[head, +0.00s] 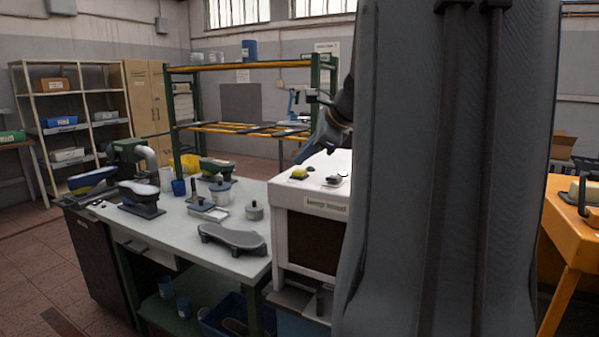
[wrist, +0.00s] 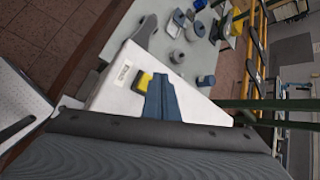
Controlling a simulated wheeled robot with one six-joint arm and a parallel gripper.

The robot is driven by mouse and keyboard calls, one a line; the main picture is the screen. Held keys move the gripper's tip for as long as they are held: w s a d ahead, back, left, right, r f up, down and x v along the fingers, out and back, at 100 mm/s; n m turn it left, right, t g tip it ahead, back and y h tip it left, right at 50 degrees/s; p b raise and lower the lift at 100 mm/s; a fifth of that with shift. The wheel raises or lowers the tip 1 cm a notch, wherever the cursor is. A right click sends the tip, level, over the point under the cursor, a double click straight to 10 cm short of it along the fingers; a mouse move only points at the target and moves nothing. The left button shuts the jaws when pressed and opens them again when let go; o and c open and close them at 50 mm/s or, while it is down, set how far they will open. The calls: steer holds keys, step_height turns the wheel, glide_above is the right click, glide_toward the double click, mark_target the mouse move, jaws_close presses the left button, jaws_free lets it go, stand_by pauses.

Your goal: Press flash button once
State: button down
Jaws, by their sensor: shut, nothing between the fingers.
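A white machine (head: 312,192) stands at the right end of the workbench. On its top sits a yellow button (head: 299,173), likely the flash button. It also shows in the wrist view (wrist: 144,81), partly hidden by my fingers. My gripper (head: 299,159) is shut and empty, with dark blue fingers pointing down toward the machine top. In the head view its tips are just above the button. In the wrist view my gripper (wrist: 159,77) has its tips right beside the button. I cannot tell whether they touch it.
A dark knob (head: 333,179) sits on the machine top, right of the button. The grey workbench (head: 180,235) holds a shoe last (head: 232,238), pots and tools. A green and orange rack (head: 240,66) stands behind. My arm hides much of the right side.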

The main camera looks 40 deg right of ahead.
mark_target(303, 172)
steer(key=shift+f, duration=0.15)
steer(key=shift+f, duration=0.3)
steer(key=shift+f+b, duration=0.5)
stand_by(1.1)
steer(key=shift+r, duration=0.1)
steer(key=shift+r+p, duration=0.85)
steer(key=shift+p, duration=0.1)
steer(key=shift+r, duration=0.1)
step_height(303, 172, up, 5)
steer(key=p, duration=0.4)
steer(key=shift+p, duration=0.3)
stand_by(0.5)
